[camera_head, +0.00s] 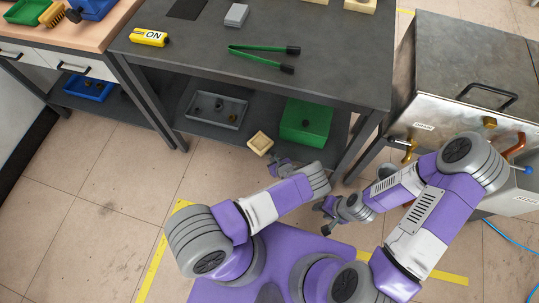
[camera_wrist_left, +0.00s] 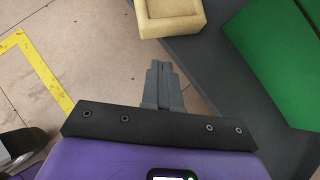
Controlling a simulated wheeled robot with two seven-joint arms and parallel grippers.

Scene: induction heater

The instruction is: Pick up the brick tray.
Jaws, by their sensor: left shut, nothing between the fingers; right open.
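A small cream brick tray (camera_head: 260,142) with a raised rim and a hollow middle sits at the front edge of the lower shelf. It also shows at the top of the left wrist view (camera_wrist_left: 170,26), cut off by the frame. My left gripper (camera_head: 272,163) is shut and empty, just in front of the tray and apart from it. Its closed fingers (camera_wrist_left: 160,68) point toward the tray in the wrist view. My right gripper (camera_head: 325,217) is open and empty, away from the shelf above the floor.
The lower shelf (camera_head: 240,146) also holds a grey tray (camera_head: 203,121) and a green box (camera_head: 322,133). The tabletop (camera_head: 200,56) above bears green-handled tongs (camera_head: 262,57) and a yellow "ON" block (camera_head: 150,37). A metal machine (camera_head: 455,75) stands at the right.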

